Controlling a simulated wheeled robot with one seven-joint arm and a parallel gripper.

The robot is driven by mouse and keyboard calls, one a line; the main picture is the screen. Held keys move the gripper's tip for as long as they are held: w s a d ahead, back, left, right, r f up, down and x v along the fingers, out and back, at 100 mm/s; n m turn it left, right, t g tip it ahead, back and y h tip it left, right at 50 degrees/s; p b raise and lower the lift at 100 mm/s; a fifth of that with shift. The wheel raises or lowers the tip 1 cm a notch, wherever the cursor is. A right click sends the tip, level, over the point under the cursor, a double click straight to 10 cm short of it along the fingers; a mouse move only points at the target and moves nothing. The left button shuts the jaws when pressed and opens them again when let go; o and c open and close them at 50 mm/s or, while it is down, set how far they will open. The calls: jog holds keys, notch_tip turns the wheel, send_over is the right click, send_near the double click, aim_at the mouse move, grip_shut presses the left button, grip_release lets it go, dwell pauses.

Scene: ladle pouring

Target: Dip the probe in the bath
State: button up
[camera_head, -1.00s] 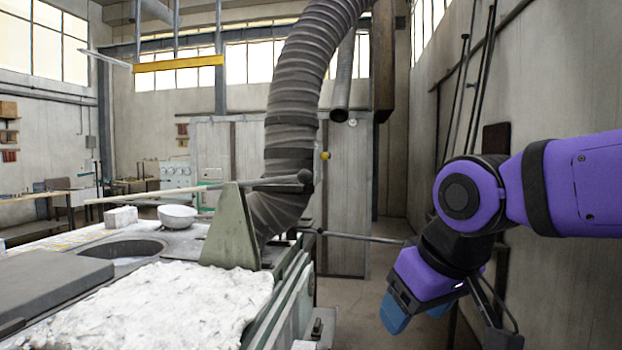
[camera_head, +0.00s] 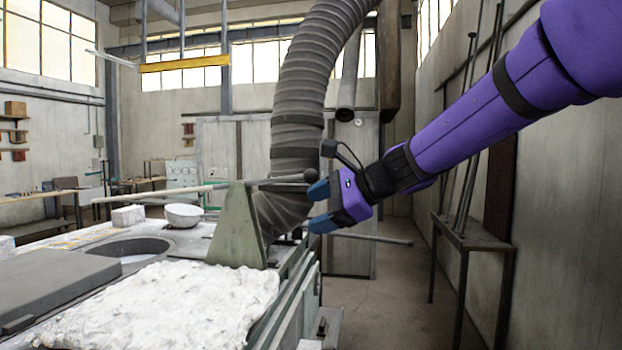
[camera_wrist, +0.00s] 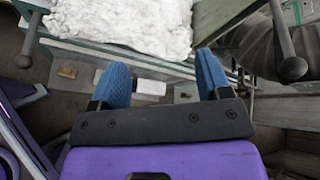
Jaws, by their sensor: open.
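The probe (camera_head: 210,188) is a long thin rod with a dark ball at its right end, lying across a green upright plate (camera_head: 238,235) on the bench. Its pale left end reaches out above the round bath opening (camera_head: 130,250) in the bench top. My gripper (camera_head: 320,207) has two blue fingers, open and empty, pointing left just beside and below the ball end. The wrist view shows empty space between the fingers (camera_wrist: 163,78). A dark-knobbed rod (camera_wrist: 286,40) is at upper right there; I cannot tell whether it is the probe.
A second knobbed rod (camera_head: 365,238) juts right from the bench below my gripper. A ribbed hose (camera_head: 298,100) rises behind the plate. White lumpy material (camera_head: 165,305) covers the bench front; a white bowl (camera_head: 183,215) sits behind the opening. The aisle floor at right is clear.

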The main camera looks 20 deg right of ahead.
jog(key=w+d+r+m+t, duration=0.2)
jog(key=w+d+m+t, duration=0.2)
jog(key=w+d+m, duration=0.45)
jog(key=m+t+h, duration=0.2)
jog(key=m+t, duration=0.2)
jog(key=m, duration=0.3)
send_near(316, 177)
jog(key=w, duration=0.2)
jog(key=x, duration=1)
jog(key=shift+a, duration=0.3)
jog(key=c, duration=1.3)
jog(key=shift+o, duration=0.2)
jog(key=shift+w+a+r+n+g+h, duration=0.2)
jog(key=shift+r+g, duration=0.2)
jog(key=shift+r, duration=0.5)
jog(key=shift+w+a+r+n+g+h, duration=0.15)
jog(key=shift+r+g, duration=0.25)
jog(key=shift+r, duration=0.45)
jog(key=shift+w+a+r+n+g+h, duration=0.15)
jog(key=shift+a+r+g+h, duration=0.2)
jog(key=shift+r, duration=0.55)
jog(key=shift+w+a+r, duration=0.25)
jog(key=shift+w+r, duration=0.05)
jog(key=shift+r, duration=0.55)
jog(key=shift+w+a+r, duration=0.25)
jog(key=shift+a+r, duration=0.05)
jog(key=shift+r, duration=0.5)
jog(key=shift+w+a+r, duration=0.25)
jog(key=shift+w+r, duration=0.05)
jog(key=shift+r, duration=0.55)
